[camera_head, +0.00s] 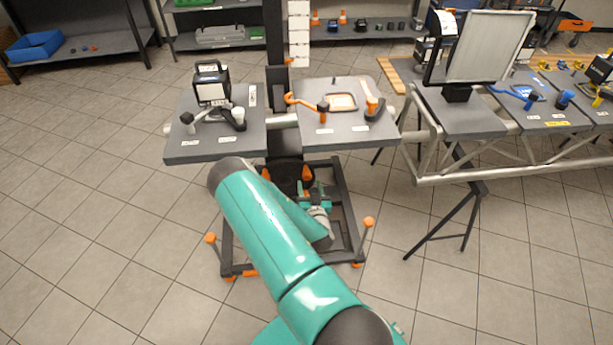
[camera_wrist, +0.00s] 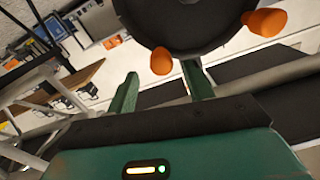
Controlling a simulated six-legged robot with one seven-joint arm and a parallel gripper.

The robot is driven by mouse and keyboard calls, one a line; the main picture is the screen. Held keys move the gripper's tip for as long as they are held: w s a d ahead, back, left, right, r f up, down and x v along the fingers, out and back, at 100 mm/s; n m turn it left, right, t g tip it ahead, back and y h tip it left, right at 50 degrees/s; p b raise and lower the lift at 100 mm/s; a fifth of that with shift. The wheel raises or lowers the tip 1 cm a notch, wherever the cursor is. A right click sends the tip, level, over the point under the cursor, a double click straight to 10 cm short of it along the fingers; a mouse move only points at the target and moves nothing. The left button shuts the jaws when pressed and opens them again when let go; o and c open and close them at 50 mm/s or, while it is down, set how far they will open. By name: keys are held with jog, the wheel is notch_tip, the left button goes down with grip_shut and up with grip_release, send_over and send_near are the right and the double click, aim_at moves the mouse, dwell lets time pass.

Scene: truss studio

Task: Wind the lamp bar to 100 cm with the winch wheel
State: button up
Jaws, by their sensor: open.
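The winch wheel (camera_head: 287,170) is a dark disc with orange knobs, low on the front of the dark mast (camera_head: 274,40). In the wrist view the wheel (camera_wrist: 185,22) fills the top, with one orange knob (camera_wrist: 161,61) at its lower rim and another (camera_wrist: 264,22) to the right. My gripper (camera_wrist: 160,70) is open. The first knob appears between its green fingertips; I cannot tell whether they touch it. In the head view my gripper (camera_head: 316,198) is beside the wheel, partly behind my arm. The pale lamp bar (camera_head: 283,121) crosses the mast, partly hidden by two grey boards.
A white scale strip (camera_head: 299,35) hangs by the mast. The left board (camera_head: 186,150) and right board (camera_head: 345,137) carry tools above the wheel. The stand's base (camera_head: 345,190) has orange-ended legs. A truss table (camera_head: 470,174) stands to the right. Floor at left is clear.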

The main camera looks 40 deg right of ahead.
aim_at(308, 179)
jog(key=x, duration=0.5)
jog(key=shift+w+d, duration=0.1)
jog(key=shift+w, duration=0.15)
grip_shut()
jog(key=shift+s+d+f, duration=0.1)
jog(key=shift+f, duration=0.05)
